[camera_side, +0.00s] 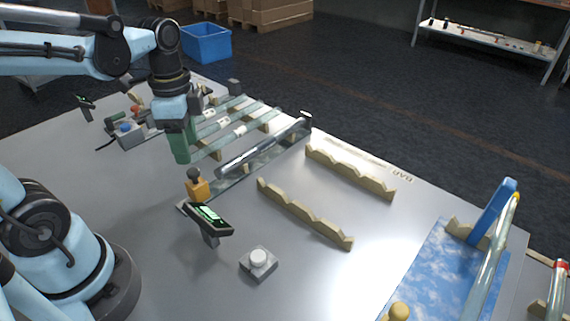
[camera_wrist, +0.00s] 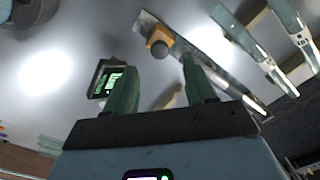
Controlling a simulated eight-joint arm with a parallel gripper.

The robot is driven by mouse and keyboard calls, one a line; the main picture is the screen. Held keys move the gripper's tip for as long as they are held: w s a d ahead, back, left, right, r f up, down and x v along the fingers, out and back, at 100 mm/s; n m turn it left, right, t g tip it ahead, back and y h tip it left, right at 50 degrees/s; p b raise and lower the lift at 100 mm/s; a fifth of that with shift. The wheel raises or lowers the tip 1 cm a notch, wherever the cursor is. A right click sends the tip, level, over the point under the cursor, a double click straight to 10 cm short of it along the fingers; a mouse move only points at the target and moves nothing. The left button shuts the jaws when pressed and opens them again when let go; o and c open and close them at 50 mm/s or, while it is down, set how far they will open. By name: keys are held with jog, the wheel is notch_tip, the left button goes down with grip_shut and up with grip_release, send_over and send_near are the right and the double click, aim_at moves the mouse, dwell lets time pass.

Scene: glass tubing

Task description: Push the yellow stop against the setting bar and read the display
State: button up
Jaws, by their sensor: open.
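The yellow stop (camera_side: 197,187), a block with a dark round knob, sits at the near end of a flat metal rail. It also shows in the wrist view (camera_wrist: 158,38), just beyond my fingertips. A long glossy bar (camera_side: 250,152) lies along the rail; I cannot tell for sure that it is the setting bar, or whether the stop touches it. The small display (camera_side: 210,214) is lit green on a short post; its digits are too small to read. It shows in the wrist view (camera_wrist: 107,80). My gripper (camera_side: 180,150) has green fingers, open and empty, above the table behind the stop.
Glass tubes (camera_side: 222,125) lie on wooden supports behind the rail. Notched wooden racks (camera_side: 305,212) stand empty to its right. A grey box with a white button (camera_side: 258,262) is in front. A blue-patterned mat (camera_side: 425,275) lies at right. Bare table surrounds the display.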

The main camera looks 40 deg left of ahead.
aim_at(193, 170)
jog(key=shift+f, duration=3.05)
jog(key=shift+c, duration=0.5)
